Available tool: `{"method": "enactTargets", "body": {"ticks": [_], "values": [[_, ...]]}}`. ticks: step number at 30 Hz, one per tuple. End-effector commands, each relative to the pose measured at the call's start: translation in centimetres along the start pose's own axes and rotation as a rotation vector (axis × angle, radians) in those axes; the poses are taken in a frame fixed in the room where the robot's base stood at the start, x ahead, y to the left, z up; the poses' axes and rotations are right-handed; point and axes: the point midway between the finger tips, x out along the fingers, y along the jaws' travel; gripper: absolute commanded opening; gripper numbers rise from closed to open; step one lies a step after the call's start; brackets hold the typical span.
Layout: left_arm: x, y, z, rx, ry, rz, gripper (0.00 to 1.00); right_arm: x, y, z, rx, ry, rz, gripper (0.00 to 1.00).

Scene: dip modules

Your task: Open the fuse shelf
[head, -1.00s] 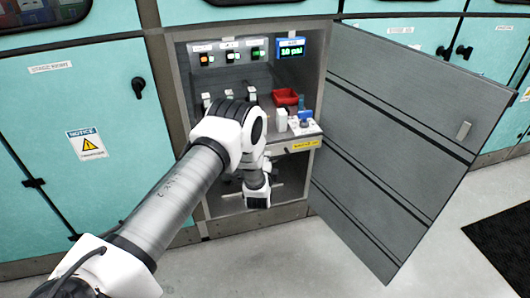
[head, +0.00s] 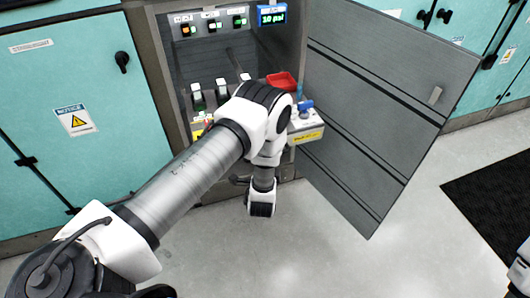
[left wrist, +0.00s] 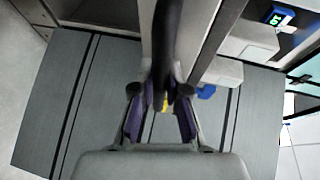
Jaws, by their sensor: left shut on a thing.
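The fuse shelf (head: 301,138) is a pale drawer-like shelf with a yellow label on its front, in the open cabinet. It stands out past the cabinet's frame in the head view, and my arm covers much of it. My left gripper (left wrist: 160,112) shows in the left wrist view, its purple-sided fingers closed around a part at the shelf front. That part looks like the shelf's handle, but the fingers and a dark bar hide most of it. In the head view my left arm hides the fingertips. My right gripper is not in view.
The grey cabinet door (head: 385,105) stands wide open on the right. A red bin (head: 282,81) and a blue item (head: 306,104) sit at the shelf. A blue display (head: 271,15) is above. The floor (head: 330,255) in front is clear, with a black mat (head: 495,195) at right.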

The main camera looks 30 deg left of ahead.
Motion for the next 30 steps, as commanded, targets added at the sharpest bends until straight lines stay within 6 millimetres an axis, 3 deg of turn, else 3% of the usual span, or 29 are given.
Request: {"method": "enactTargets", "body": {"ticks": [5,6,8,9,20,23,30], "values": [[0.0,0.1,0.0,0.001,0.0,0.003,0.0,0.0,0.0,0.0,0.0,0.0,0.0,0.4],[0.0,0.1,0.0,0.001,0.0,0.003,0.16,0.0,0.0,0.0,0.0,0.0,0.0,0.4],[0.0,0.1,0.0,0.001,0.0,0.003,0.38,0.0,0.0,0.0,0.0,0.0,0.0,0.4],[0.0,0.1,0.0,0.001,0.0,0.003,0.39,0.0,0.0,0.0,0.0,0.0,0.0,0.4],[-0.6,0.1,0.0,0.002,0.0,0.003,0.39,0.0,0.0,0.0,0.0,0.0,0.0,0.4],[-2.3,0.1,-0.1,0.003,0.002,0.004,0.39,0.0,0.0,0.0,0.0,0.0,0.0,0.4],[-8.4,0.1,-0.1,0.005,0.004,0.005,0.39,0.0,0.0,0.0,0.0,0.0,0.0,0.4]]}}
